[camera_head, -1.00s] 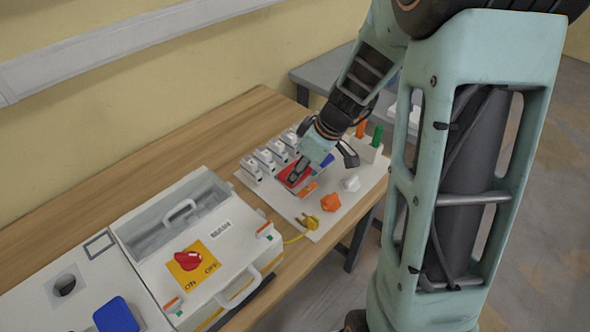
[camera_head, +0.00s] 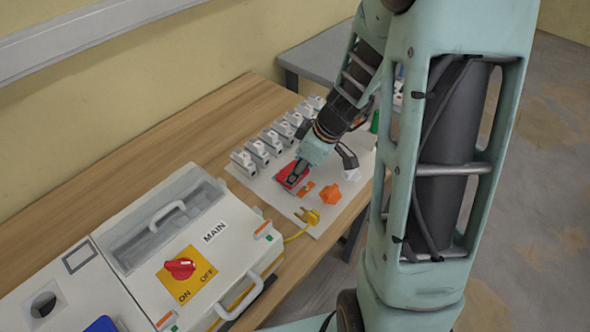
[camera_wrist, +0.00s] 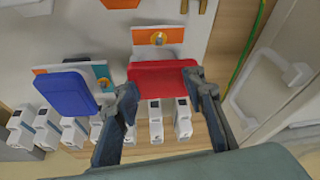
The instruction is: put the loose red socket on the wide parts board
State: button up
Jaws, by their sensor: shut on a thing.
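The red socket (camera_head: 292,174) is in my gripper (camera_head: 297,174), over the white wide parts board (camera_head: 331,213) in the head view. In the wrist view the red socket (camera_wrist: 165,74) sits between the two fingers of my gripper (camera_wrist: 164,88), one finger at each side. An orange plate (camera_wrist: 158,37) with a round metal part lies just beyond it. Whether the socket touches the board or hangs just above it, I cannot tell. A blue socket (camera_wrist: 66,94) is left of the left finger in the wrist view; my arm hides it in the head view.
A row of white breakers (camera_head: 258,152) lines the board's wall side. An orange knob (camera_head: 330,197) and a yellow plug (camera_head: 309,216) with a cable are on the board. The white main box (camera_head: 213,262) with a red switch (camera_head: 180,268) stands at the near left.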

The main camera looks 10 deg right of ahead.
jog(key=shift+f+b, duration=0.2)
jog(key=shift+b, duration=0.1)
jog(key=o, duration=1.2)
jog(key=shift+r, duration=0.1)
jog(key=shift+o, duration=0.2)
jog(key=shift+r, duration=0.1)
jog(key=shift+r+p, duration=0.25)
jog(key=shift+p, duration=0.15)
jog(key=v, duration=1.1)
jog(key=shift+d+r+p, duration=0.2)
jog(key=shift+p, duration=0.15)
